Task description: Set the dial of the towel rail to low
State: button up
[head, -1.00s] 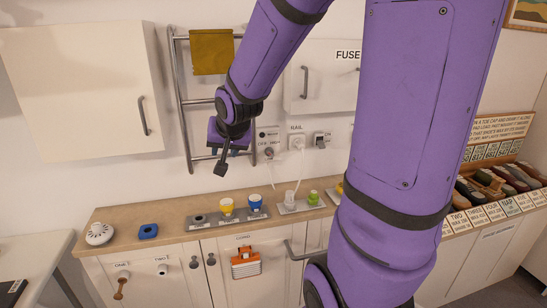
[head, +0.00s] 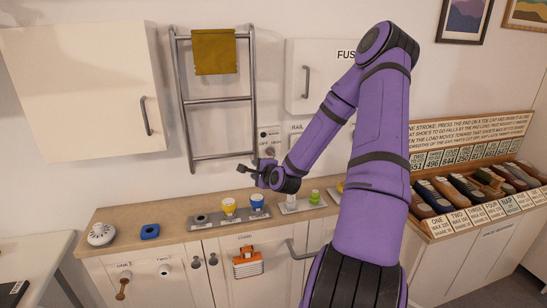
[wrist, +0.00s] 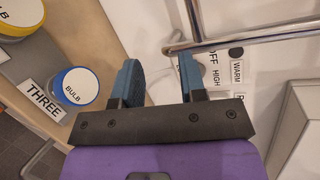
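The chrome towel rail (head: 219,100) hangs on the wall with a mustard towel on its top rung. Its lower tube shows in the wrist view (wrist: 262,35). A small wall plate (head: 266,134) with a grey dial (head: 270,152) is just right of the rail's lower end. The wrist view shows the labels OFF, HIGH and WARM (wrist: 236,70) beside the tube. The dial's pointing direction is too small to tell. My gripper (head: 247,171) is below and left of the dial, above the counter. In the wrist view its blue fingers (wrist: 158,65) are apart and empty.
The wooden counter (head: 180,222) holds a white shower-head-like object (head: 101,234), a blue block (head: 150,231) and yellow and blue bulbs (head: 228,206) in a grey strip. A fuse cabinet (head: 318,75) is at upper right. The rail's lower tube runs close to my fingers.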

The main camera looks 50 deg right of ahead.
aim_at(273, 155)
jog(key=s+d+f+m+t+h, duration=0.1)
jog(key=s+d+m+h, duration=0.3)
jog(key=d+m+h, duration=0.35)
jog(key=shift+m+y, duration=0.75)
jog(key=shift+m, duration=0.2)
jog(key=x, duration=1.1)
jog(key=shift+d+f, duration=0.25)
grip_shut()
